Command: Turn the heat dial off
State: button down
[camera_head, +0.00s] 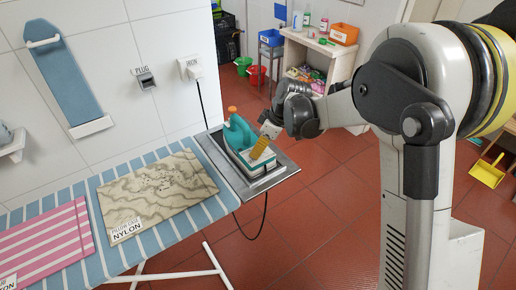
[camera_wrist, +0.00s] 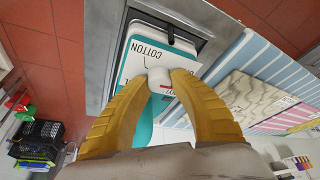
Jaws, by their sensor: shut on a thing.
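The iron is teal and white, with an orange part on top, and rests on a grey metal plate (camera_head: 285,170) at the end of the ironing board. Its teal body (camera_head: 236,133) shows in the head view. In the wrist view, its white dial (camera_wrist: 160,77) sits on a white label face (camera_wrist: 150,50) reading COTTON at the upper side; other lettering is partly hidden. My gripper (camera_wrist: 163,80) is shut on the dial, a yellow finger on each side. In the head view, my gripper (camera_head: 262,145) is at the iron's near right side. A small red mark shows near the dial.
A patterned pillowcase (camera_head: 155,190) labelled NYLON and a pink striped cloth (camera_head: 45,245) lie on the striped board (camera_head: 185,225). The iron's black cord (camera_head: 201,105) runs from a wall plug (camera_head: 190,70). A wooden shelf (camera_head: 300,55) with bottles and bins stands behind on the red floor.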

jog(key=shift+n+g, duration=0.5)
jog(key=shift+n, duration=0.6)
jog(key=c, duration=1.4)
grip_release()
jog(key=shift+r, duration=0.1)
jog(key=v, duration=1.1)
jog(key=shift+d+r, duration=0.3)
jog(key=shift+r, duration=0.05)
